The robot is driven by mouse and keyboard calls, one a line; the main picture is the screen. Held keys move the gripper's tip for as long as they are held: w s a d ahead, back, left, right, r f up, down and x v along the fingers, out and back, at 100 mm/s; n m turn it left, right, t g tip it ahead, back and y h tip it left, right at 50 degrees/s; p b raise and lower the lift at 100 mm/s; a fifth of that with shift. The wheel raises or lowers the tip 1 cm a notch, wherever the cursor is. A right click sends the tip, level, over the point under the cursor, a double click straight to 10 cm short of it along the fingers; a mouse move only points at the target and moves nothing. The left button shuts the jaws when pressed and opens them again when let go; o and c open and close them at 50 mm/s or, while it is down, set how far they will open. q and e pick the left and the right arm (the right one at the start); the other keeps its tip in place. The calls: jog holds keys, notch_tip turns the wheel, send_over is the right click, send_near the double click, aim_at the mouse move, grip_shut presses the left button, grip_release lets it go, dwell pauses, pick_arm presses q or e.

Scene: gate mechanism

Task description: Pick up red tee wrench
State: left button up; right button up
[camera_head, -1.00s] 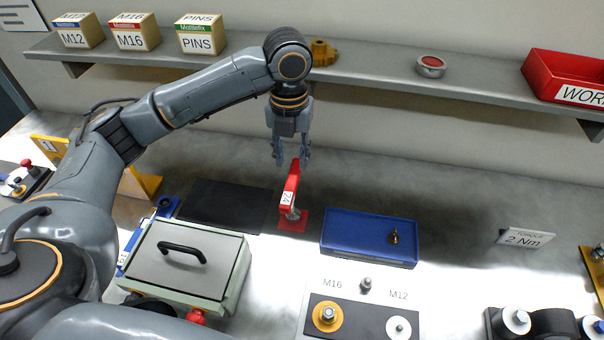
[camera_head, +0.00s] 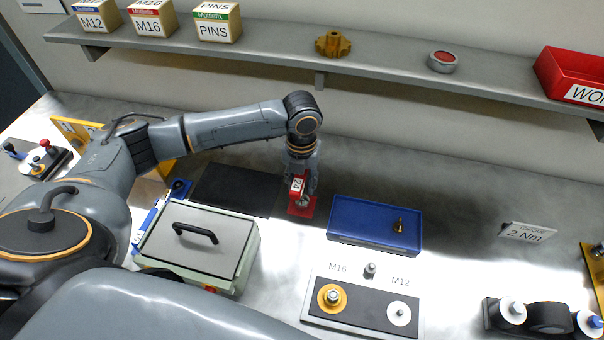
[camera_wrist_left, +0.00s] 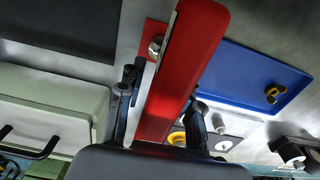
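The red tee wrench (camera_head: 297,185), with a white "24" label, stands upright at a small red square base (camera_head: 303,207) between the black mat and the blue tray. My left gripper (camera_head: 302,183) is lowered over its top. In the left wrist view, the wrench's long red bar (camera_wrist_left: 188,62) runs between the two fingers of the left gripper (camera_wrist_left: 168,88). One finger is on each side, with narrow gaps showing, so the gripper looks open around the bar. The wrench's lower part is mostly hidden. My right gripper is not in view.
The blue tray (camera_head: 375,222) with a small brass part lies right of the wrench. A green-grey case (camera_head: 200,250) and black mat (camera_head: 236,190) lie left. The M16/M12 plate (camera_head: 365,305) is in front. A shelf (camera_head: 390,68) runs behind.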

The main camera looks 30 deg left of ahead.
pick_arm(q)
jog(key=shift+f, duration=0.25)
grip_shut()
jog(key=shift+w+r, duration=0.1)
jog(key=shift+r, duration=0.1)
